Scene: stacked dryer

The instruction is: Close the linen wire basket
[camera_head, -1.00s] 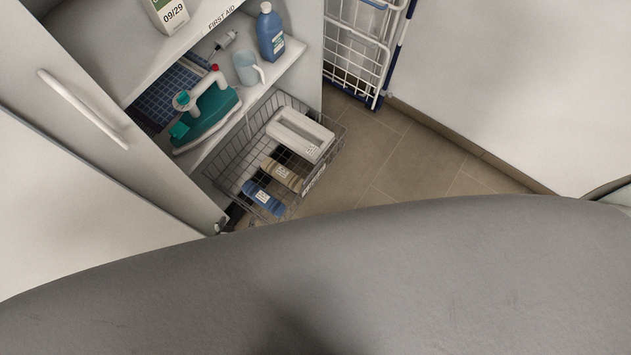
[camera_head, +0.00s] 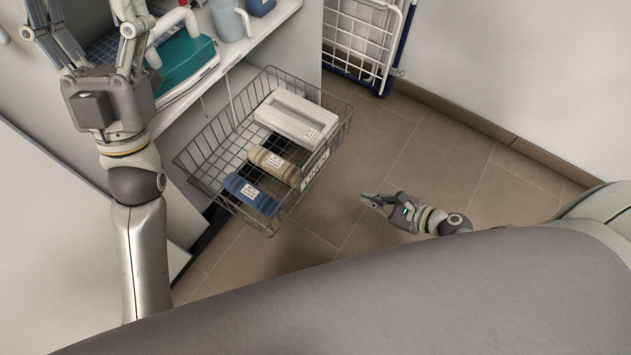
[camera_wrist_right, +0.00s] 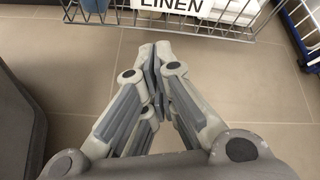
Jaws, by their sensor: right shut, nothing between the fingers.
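The linen wire basket (camera_head: 211,146) is pulled out of the lower part of the cabinet, over the floor. Its white LINEN label (camera_head: 315,168) is on the front side and shows at the top of the right wrist view (camera_wrist_right: 171,4). My right gripper (camera_head: 368,200) is shut and empty, in front of the basket and apart from it. In the right wrist view its fingertips (camera_wrist_right: 154,58) meet below the label. My left gripper (camera_head: 88,22) is open at the upper left, in front of the cabinet shelves and away from the basket.
The basket holds a white box (camera_head: 290,120), a beige roll (camera_head: 272,163) and a blue roll (camera_head: 248,193). A teal iron (camera_head: 186,62) and a jug (camera_head: 229,20) stand on the shelf above. A white wire rack (camera_head: 362,45) stands behind. The tiled floor (camera_head: 440,150) is clear.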

